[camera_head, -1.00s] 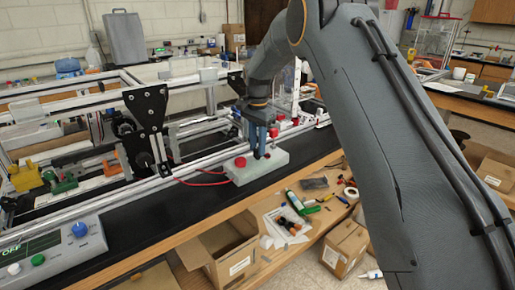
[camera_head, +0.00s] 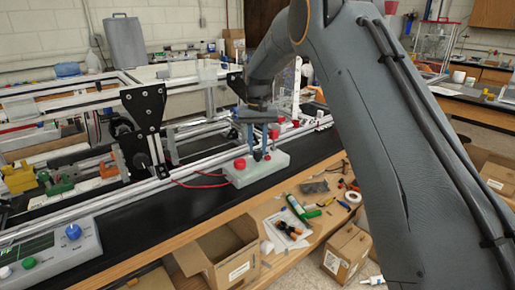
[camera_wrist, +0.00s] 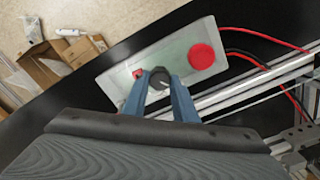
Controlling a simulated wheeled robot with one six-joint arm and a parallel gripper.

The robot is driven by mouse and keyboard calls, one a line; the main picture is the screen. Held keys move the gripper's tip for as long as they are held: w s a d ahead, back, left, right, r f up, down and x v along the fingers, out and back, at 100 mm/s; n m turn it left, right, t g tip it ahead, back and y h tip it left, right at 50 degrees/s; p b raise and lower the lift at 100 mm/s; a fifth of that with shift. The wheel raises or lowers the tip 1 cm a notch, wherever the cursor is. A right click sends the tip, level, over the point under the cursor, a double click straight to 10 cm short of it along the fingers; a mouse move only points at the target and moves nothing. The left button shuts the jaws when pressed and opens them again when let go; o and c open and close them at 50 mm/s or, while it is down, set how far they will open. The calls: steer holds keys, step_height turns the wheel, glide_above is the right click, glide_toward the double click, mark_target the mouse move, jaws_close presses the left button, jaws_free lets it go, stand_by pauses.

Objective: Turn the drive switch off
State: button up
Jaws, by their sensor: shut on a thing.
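The drive switch is a black round knob (camera_wrist: 158,78) with a pale pointer mark, on top of a pale grey control box (camera_wrist: 120,80). The same box (camera_head: 240,178) lies on the black bench in the head view. My gripper (camera_wrist: 159,88) points down at the box, its two blue fingers on either side of the knob and shut on it. In the head view my gripper (camera_head: 259,148) stands over the box, and the fingers partly hide the knob. A large red button (camera_wrist: 202,55) and a small red piece (camera_wrist: 138,73) sit on either side of the knob.
Red and black cables (camera_wrist: 262,37) leave the box beside the aluminium extrusion frame (camera_head: 120,202). A panel with a blue knob (camera_head: 73,231) stands front left. Open cardboard boxes (camera_head: 222,250) and loose tools lie below the bench edge. Black bench top is bare around the box.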

mark_target(258, 150)
steer(key=shift+n, duration=0.5)
steer(key=o, duration=1)
steer(key=shift+o, duration=0.2)
steer(key=shift+r, duration=0.1)
steer(key=shift+r+b, duration=1.15)
steer(key=shift+r, duration=2.7)
